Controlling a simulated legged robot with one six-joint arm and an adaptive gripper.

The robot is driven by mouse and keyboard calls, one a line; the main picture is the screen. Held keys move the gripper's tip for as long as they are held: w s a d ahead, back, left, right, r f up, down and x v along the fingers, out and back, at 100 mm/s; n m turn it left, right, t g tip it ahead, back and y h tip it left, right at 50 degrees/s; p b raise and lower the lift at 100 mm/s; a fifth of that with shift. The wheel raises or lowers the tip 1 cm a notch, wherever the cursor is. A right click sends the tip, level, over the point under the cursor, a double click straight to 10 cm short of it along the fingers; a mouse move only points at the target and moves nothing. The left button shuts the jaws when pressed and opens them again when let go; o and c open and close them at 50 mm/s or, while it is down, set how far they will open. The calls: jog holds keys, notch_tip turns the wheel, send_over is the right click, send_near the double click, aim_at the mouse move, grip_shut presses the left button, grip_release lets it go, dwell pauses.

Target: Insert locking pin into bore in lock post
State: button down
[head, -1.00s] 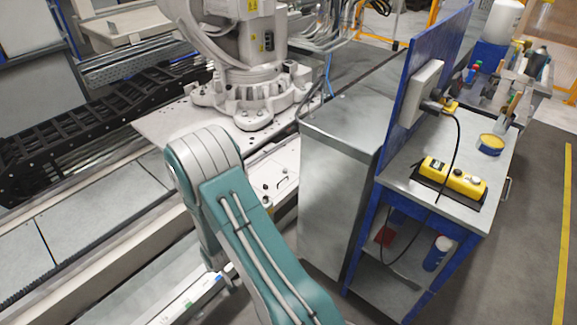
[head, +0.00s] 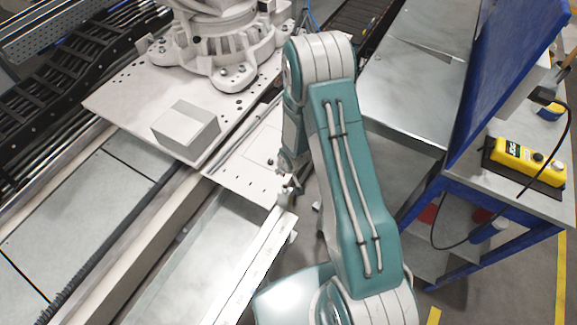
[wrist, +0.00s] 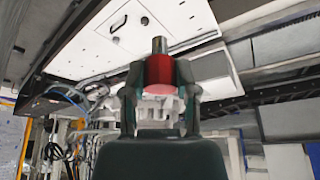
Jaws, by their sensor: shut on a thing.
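My gripper (wrist: 158,75) is shut on the locking pin (wrist: 159,69) in the wrist view, one finger on each side. The pin has a red body and a grey metal tip that points away from the gripper. In the head view my gripper (head: 289,184) is small, at the end of my teal arm, beside the edge of the pale carriage plate. The pin is too small to make out clearly there. I cannot pick out the lock post or its bore for certain in either view.
A pale carriage plate (head: 132,107) carries a grey box (head: 186,128) and a large white robot base (head: 222,45). A long white rail (head: 262,245) runs below my gripper. A metal cabinet (head: 420,85) and blue-framed bench (head: 465,232) stand to the right.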

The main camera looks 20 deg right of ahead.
jog(key=shift+w+d+f+n+g+y, duration=0.35)
jog(key=shift+f+n, duration=0.4)
jog(key=shift+n, duration=0.75)
jog(key=shift+w+d+f+n+g+y, duration=0.25)
jog(key=shift+f+n+y, duration=0.45)
jog(key=shift+n, duration=0.8)
jog(key=shift+w+d+f+n+g+y, duration=0.2)
jog(key=shift+w+f+n+g+y, duration=0.2)
jog(key=shift+f+n, duration=0.75)
jog(key=shift+r+n, duration=0.35)
jog(key=shift+r, duration=0.05)
jog(key=shift+f, duration=2.9)
jog(key=shift+s+f, duration=0.1)
jog(key=shift+f, duration=1.7)
jog(key=shift+c, duration=1.5)
grip_release()
